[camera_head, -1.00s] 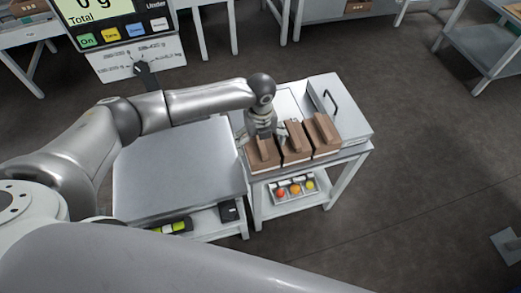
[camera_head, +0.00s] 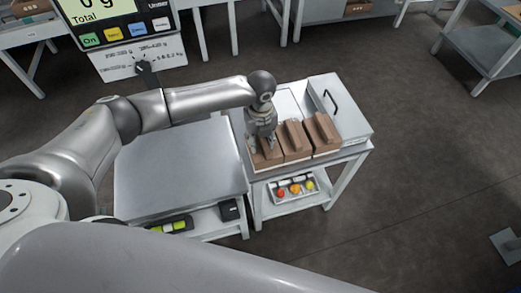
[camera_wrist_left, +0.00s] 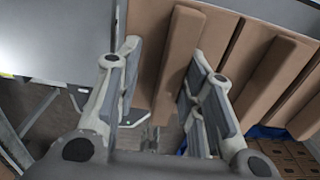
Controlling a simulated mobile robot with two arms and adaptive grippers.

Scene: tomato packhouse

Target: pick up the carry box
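Three brown carry boxes with raised handle ridges stand side by side on a small white table: the left one (camera_head: 258,163), the middle one (camera_head: 295,157) and the right one (camera_head: 326,146). My left gripper (camera_head: 263,149) points down over the left box. In the left wrist view its fingers (camera_wrist_left: 165,60) are spread, one on each side of a box's long brown handle ridge (camera_wrist_left: 183,48), with a gap beside it. I cannot tell how far down the fingers reach. My right gripper is not in view.
The white table (camera_head: 366,148) has a tray of red, orange and yellow items (camera_head: 296,187) on its lower shelf. A grey-topped table (camera_head: 170,175) stands directly left. A scale display (camera_head: 110,20) is at upper left. Open floor lies right.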

